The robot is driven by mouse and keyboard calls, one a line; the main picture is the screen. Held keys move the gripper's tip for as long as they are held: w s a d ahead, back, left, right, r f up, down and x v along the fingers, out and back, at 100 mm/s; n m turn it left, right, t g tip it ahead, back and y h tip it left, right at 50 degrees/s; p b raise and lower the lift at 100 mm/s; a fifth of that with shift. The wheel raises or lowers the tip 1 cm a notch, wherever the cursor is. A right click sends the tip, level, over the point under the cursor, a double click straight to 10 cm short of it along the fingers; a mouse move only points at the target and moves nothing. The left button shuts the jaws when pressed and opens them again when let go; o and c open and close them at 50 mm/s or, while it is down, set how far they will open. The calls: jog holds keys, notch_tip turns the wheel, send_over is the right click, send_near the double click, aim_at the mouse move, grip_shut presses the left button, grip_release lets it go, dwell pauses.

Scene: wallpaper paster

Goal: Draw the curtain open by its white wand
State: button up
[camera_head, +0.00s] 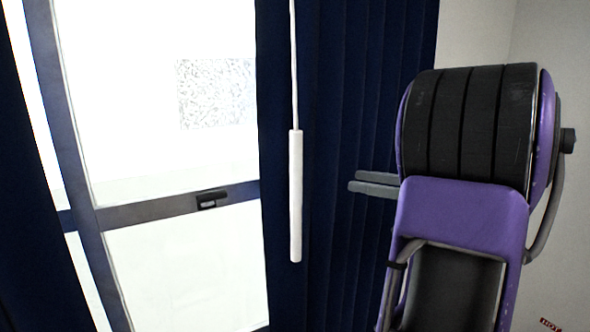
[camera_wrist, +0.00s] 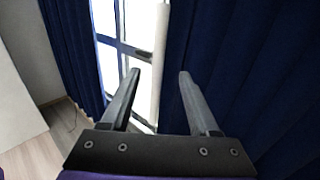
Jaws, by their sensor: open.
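The white wand (camera_head: 296,195) hangs upright on a thin white rod in front of the dark blue curtain (camera_head: 345,80), near its left edge. It also shows in the wrist view (camera_wrist: 160,50), in line with the space between my fingers. My gripper (camera_head: 352,182) is open and empty, its fingers pointing left. In the head view its fingertips are a little right of the wand, level with its middle, and apart from it. The curtain fills the right of the wrist view (camera_wrist: 255,80).
A bright glazed door or window (camera_head: 165,213) with a dark handle (camera_head: 211,199) stands left of the curtain. Another dark blue curtain (camera_head: 25,220) hangs at the far left. A pale wall (camera_head: 475,35) lies at the right. Wooden floor (camera_wrist: 65,130) shows in the wrist view.

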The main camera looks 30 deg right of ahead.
aim_at(283, 169)
jog(key=x, duration=1.7)
jog(key=shift+w+a, duration=0.1)
jog(key=shift+a, duration=0.2)
jog(key=shift+c, duration=0.2)
grip_shut()
dwell(0.5)
